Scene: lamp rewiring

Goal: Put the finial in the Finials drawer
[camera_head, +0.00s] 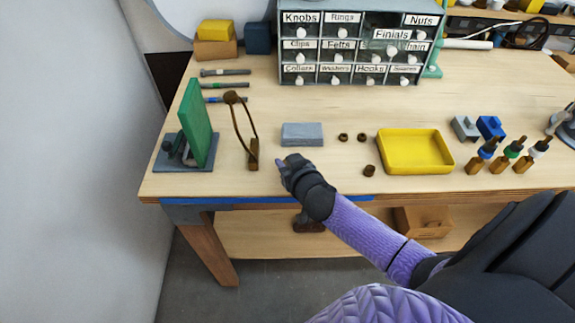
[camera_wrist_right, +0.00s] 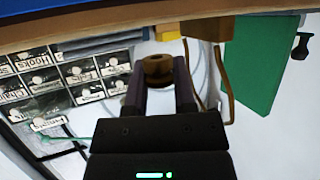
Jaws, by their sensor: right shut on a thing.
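My right gripper (camera_head: 282,166) is over the front of the bench, just right of the wire harp's base. In the right wrist view its two fingers (camera_wrist_right: 160,85) are shut on a small brown finial (camera_wrist_right: 158,68). I cannot make out the finial in the head view. The Finials drawer (camera_head: 392,38) is in the top row of the drawer cabinet (camera_head: 350,47) at the back. It is pulled out, with a dark opening behind its label. Its inside is barely visible. My left gripper is not in view.
A brown wire harp (camera_head: 241,125) and a green panel (camera_head: 197,125) stand left of the gripper. A grey block (camera_head: 302,134), small brown parts (camera_head: 369,170) and a yellow tray (camera_head: 415,168) are to the right. Bare bench lies between the block and the cabinet.

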